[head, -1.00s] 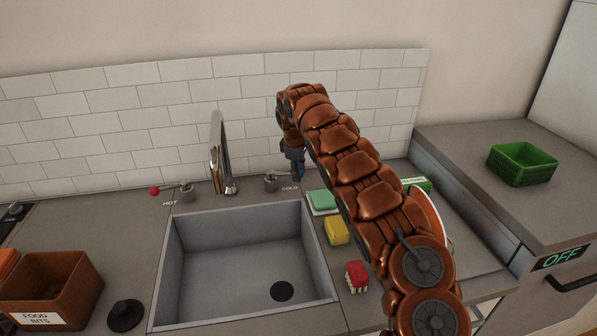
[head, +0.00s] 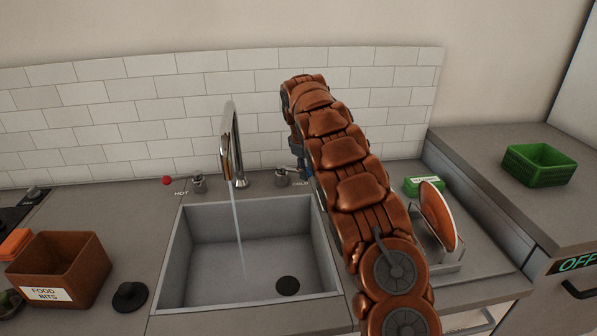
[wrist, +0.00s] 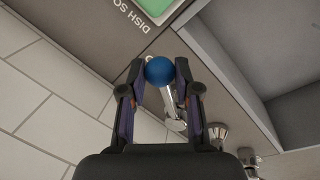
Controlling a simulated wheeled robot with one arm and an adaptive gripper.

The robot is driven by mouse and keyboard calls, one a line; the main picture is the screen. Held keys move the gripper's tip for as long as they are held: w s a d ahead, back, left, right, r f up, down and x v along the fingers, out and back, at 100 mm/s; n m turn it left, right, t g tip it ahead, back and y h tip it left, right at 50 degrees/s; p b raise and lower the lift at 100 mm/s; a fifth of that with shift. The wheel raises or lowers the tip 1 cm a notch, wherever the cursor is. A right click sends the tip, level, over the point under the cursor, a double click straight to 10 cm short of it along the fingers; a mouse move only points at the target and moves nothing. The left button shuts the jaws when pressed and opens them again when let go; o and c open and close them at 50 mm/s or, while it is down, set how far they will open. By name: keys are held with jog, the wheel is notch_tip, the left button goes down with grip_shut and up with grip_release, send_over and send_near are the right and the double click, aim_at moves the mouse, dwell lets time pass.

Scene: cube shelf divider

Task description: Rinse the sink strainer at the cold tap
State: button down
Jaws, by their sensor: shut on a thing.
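My gripper (wrist: 160,85) is shut on the blue ball knob (wrist: 160,70) of the cold tap's lever. In the head view the cold tap (head: 282,178) stands right of the chrome spout (head: 229,140), and my arm partly hides my gripper. A thin stream of water (head: 238,235) runs from the spout into the grey sink (head: 215,252). A dark round disc (head: 287,286) lies at the drain; I cannot tell whether it is the strainer or the drain hole. The hot tap (head: 198,184) has a red knob.
A brown food-bits bin (head: 60,270) and a black knobbed plug-like piece (head: 130,297) stand left of the sink. A rack with a plate (head: 438,218) stands at right, with a green basket (head: 540,164) beyond. My arm crosses the counter right of the sink.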

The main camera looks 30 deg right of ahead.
jog(key=shift+f, duration=0.1)
jog(key=c, duration=0.8)
grip_release()
jog(key=r, duration=0.3)
jog(key=a+r, duration=0.1)
jog(key=r, duration=0.3)
jog(key=a+r, duration=0.1)
jog(key=r, duration=0.3)
jog(key=shift+s+r, duration=0.25)
jog(key=shift+s, duration=0.05)
jog(key=shift+s+r, duration=0.2)
